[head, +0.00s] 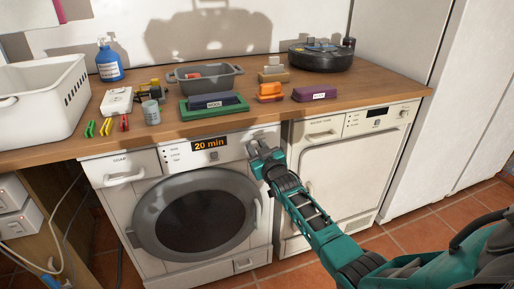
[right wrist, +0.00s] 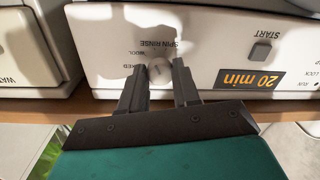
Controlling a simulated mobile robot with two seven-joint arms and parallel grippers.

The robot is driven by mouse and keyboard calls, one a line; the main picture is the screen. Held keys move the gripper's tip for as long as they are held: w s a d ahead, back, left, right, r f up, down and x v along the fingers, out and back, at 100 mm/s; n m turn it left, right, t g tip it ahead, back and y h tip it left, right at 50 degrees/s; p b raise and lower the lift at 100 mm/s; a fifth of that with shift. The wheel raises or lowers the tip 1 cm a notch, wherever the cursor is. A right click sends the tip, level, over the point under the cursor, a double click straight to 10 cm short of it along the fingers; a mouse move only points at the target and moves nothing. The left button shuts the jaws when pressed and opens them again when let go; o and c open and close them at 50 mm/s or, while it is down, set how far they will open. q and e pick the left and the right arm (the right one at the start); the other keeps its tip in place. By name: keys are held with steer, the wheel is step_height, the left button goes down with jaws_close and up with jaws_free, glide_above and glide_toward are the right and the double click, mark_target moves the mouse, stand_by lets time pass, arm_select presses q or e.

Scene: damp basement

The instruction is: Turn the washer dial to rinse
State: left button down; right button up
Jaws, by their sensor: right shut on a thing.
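The white washer (head: 125,205) stands under the wooden counter, its round dark door shut and its display (head: 211,143) reading "20 min". My right gripper (head: 258,150) is at the right end of its control panel. In the right wrist view, the panel appears upside down, and my two fingers are shut on the small round white dial (right wrist: 159,71), one on each side. The labels "SPIN", "RINSE", "WOOL" and a partly covered one ending in "XED" are around the dial. I cannot tell which label the dial points to. The start button (right wrist: 261,51) is beside it. My left gripper is not in view.
A dryer (head: 345,180) stands right of the washer. The counter (head: 390,88) above holds a white basket (head: 40,110), a blue bottle (head: 109,62), a grey tub (head: 205,80), a round dark device (head: 321,57) and several small items. The tiled floor in front is clear.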

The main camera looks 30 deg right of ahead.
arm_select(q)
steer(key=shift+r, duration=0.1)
arm_select(e)
steer(key=shift+m, duration=0.4)
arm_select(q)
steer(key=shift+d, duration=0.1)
arm_select(e)
steer(key=o, duration=1.1)
steer(key=shift+c, duration=0.2)
steer(key=shift+s+a+p, duration=0.15)
steer(key=shift+s+p, duration=0.25)
steer(key=shift+s, duration=0.15)
arm_select(q)
steer(key=p, duration=0.1)
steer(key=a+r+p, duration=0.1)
steer(key=p, duration=0.1)
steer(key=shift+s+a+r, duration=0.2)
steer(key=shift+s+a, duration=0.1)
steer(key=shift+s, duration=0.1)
arm_select(e)
steer(key=s+a, duration=0.2)
steer(key=s, duration=0.9)
steer(key=shift+s, duration=0.25)
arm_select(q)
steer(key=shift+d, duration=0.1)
arm_select(e)
steer(key=shift+a+r, duration=0.1)
